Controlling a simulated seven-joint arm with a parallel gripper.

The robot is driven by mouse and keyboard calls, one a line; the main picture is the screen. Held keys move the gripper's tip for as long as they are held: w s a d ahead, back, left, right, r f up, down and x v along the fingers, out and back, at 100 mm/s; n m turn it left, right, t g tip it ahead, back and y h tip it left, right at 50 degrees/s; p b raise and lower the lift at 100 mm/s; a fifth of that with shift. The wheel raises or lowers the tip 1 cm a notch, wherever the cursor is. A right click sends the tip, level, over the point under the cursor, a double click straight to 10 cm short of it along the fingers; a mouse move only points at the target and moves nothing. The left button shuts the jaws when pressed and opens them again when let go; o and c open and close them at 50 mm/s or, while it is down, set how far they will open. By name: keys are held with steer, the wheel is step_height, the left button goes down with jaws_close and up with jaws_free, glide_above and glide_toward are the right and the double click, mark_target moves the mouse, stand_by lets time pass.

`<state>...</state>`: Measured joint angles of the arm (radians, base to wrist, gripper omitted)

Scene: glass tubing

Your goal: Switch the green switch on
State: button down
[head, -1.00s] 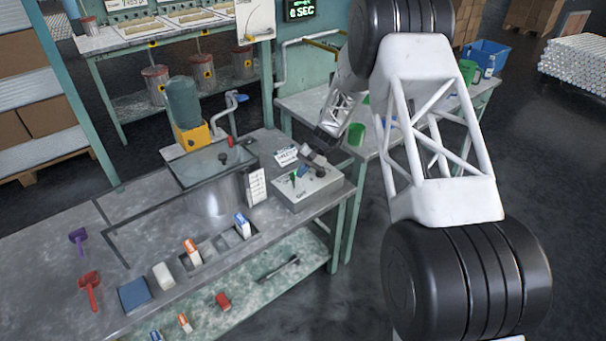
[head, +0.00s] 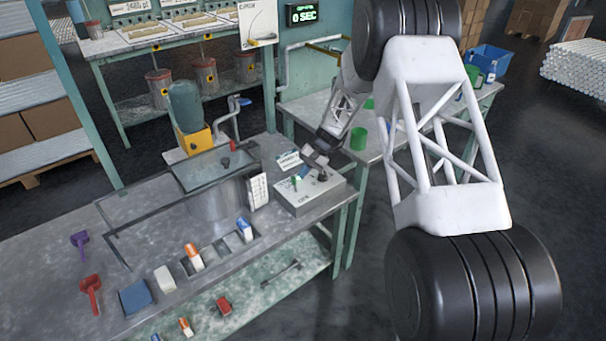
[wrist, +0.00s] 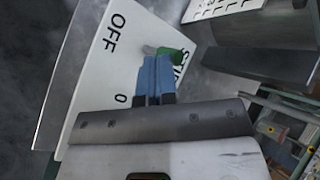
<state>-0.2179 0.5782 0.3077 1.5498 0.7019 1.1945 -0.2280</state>
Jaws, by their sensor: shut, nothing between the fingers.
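The green switch (head: 295,181) stands on top of a pale grey control box (head: 325,198) at the bench's right end. In the wrist view the green switch (wrist: 174,55) shows just past my fingertips, with a grey part to its left and lettering beside it. The white panel (wrist: 95,75) there reads "OFF" and "0". My gripper (head: 303,172) is shut and empty, its blue fingers together; they also show in the wrist view (wrist: 155,72). They are close to the switch and partly cover it; I cannot tell whether they touch. Which position the switch is in is unclear.
A dark knob (head: 322,176) stands on the box close to my gripper. A white card (head: 288,160) is behind the box, and a white lettered panel (head: 257,191) stands to its left. A glass-topped tank (head: 215,168) is farther left.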

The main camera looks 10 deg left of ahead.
steer(key=shift+d, duration=0.1)
steer(key=shift+w+d+r, duration=0.15)
steer(key=shift+d, duration=0.55)
steer(key=shift+w+d+r, duration=0.1)
steer(key=shift+w+d, duration=0.05)
steer(key=shift+d, duration=0.4)
steer(key=shift+w+d+r, duration=0.1)
steer(key=shift+w+d, duration=0.05)
steer(key=shift+d, duration=0.4)
steer(key=v, duration=1)
steer(key=shift+w+a, duration=0.3)
steer(key=shift+w, duration=0.05)
steer(key=shift+r, duration=0.1)
